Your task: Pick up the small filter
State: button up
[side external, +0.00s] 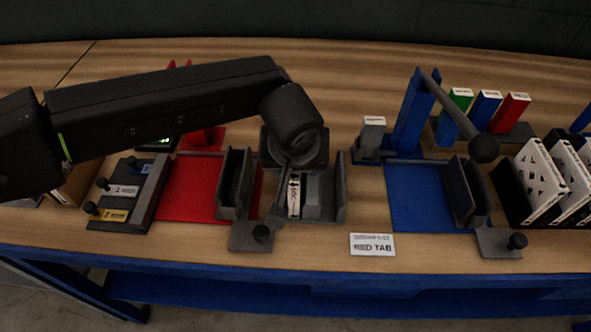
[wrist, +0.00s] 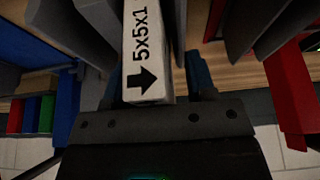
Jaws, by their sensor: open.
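The small filter (side external: 294,197) stands upright in a dark grey holder (side external: 340,200) in the middle of the bench in the side external view. Its white edge carries black print. In the wrist view the filter (wrist: 150,50) shows its white edge with "5x5x1" and a black arrow. My gripper (side external: 291,170) is right above the filter, pointing down. In the wrist view my gripper (wrist: 157,85) is open, with one finger on each side of the filter's near end. Whether the fingers touch it is hidden.
A red mat (side external: 190,190) lies left of the holder and a blue mat (side external: 418,195) right. A "TAB" card (side external: 372,244) lies in front. Coloured boxes (side external: 512,112) stand at the back right, and white filters (side external: 543,180) fill a black rack. A blue post (side external: 412,118) rises behind the blue mat.

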jog(key=shift+c, duration=0.3)
jog(key=shift+f, duration=0.1)
grip_shut()
